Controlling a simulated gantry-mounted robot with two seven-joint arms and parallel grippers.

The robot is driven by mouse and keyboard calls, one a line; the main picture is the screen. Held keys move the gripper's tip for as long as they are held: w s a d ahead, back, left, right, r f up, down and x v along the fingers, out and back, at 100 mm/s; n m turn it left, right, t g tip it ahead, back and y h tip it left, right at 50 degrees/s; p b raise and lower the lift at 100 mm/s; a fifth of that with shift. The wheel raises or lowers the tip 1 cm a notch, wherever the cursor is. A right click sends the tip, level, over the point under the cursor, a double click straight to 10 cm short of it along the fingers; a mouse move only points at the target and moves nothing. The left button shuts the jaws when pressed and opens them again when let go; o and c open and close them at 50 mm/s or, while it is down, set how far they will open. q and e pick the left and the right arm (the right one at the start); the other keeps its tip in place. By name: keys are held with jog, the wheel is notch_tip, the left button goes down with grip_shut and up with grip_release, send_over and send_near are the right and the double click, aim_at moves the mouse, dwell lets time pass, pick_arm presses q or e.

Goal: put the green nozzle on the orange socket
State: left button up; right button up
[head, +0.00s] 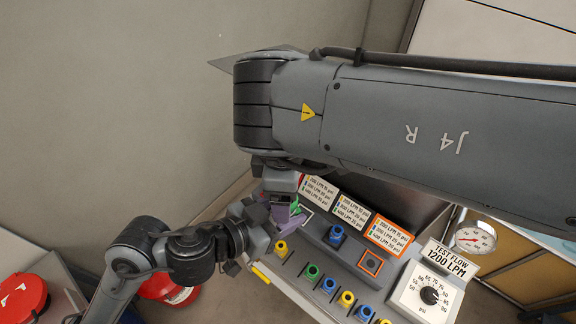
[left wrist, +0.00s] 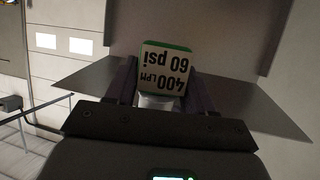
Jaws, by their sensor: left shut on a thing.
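My left gripper (head: 288,214), with purple fingers, is shut on the green nozzle, partly hidden between the fingers in the head view (head: 295,208). In the left wrist view the nozzle (left wrist: 166,68) shows its pale face with a green rim, reading "400 LPM 60 psi" upside down, between the fingers. The orange socket (head: 370,263) is an orange-edged square on the grey panel, with nothing on it, right of the gripper and apart from it. My right arm crosses the top of the head view; its gripper is not visible.
A blue nozzle (head: 336,236) stands on the panel between my gripper and the orange socket. A front row holds yellow, green (head: 312,272) and blue nozzles. Label plates (head: 390,235) stand behind. A dial box (head: 428,294) and gauge (head: 474,237) are at the right.

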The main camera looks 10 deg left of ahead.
jog(key=c, duration=1.2)
pick_arm(q)
jog(key=o, duration=1.3)
pick_arm(e)
jog(key=shift+c, duration=0.2)
